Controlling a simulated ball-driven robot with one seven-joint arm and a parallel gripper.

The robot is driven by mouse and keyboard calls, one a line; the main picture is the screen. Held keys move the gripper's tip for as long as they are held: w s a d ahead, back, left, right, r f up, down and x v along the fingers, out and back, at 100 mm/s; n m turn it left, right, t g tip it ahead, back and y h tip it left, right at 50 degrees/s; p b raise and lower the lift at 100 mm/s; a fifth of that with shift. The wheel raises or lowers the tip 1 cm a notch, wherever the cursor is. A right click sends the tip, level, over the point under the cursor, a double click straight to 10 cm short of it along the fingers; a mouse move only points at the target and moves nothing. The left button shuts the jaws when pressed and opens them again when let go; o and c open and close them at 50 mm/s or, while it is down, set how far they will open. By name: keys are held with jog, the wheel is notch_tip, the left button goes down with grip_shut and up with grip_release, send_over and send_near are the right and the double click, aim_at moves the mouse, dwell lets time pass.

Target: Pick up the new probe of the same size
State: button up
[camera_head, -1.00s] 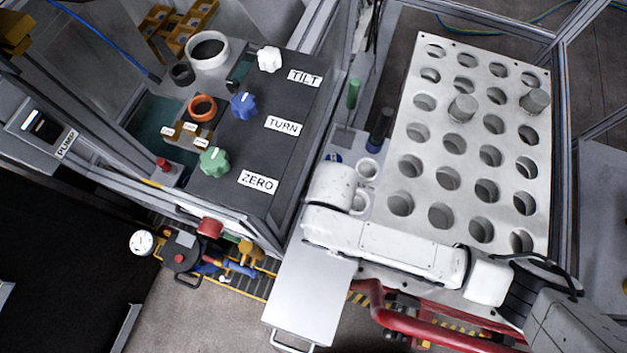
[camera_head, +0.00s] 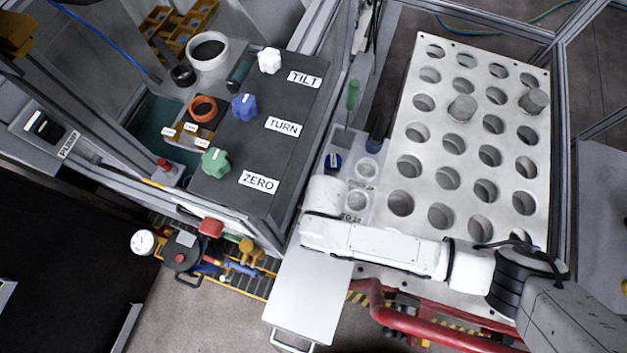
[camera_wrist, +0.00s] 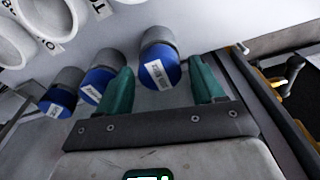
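In the wrist view, several grey cylinders with blue ends and white labels lie in a row: a left probe (camera_wrist: 60,98), a middle probe (camera_wrist: 97,82) and a right probe (camera_wrist: 159,68). The label print is too small to read. My gripper (camera_wrist: 160,65) is open, its two teal fingers apart. The right probe shows between the fingertips; I cannot tell whether it is between them in depth. The left finger partly overlaps the middle probe.
White round cups (camera_head: 368,168) stand beside the probes. A pale plate with many holes (camera_head: 447,85) lies to the right, with grey cylinders (camera_head: 462,107) in two holes. A dark panel with knobs (camera_head: 285,95) stands left. A dark-railed edge is right in the wrist view.

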jog(key=c, duration=0.9)
jog(key=shift+r, duration=0.15)
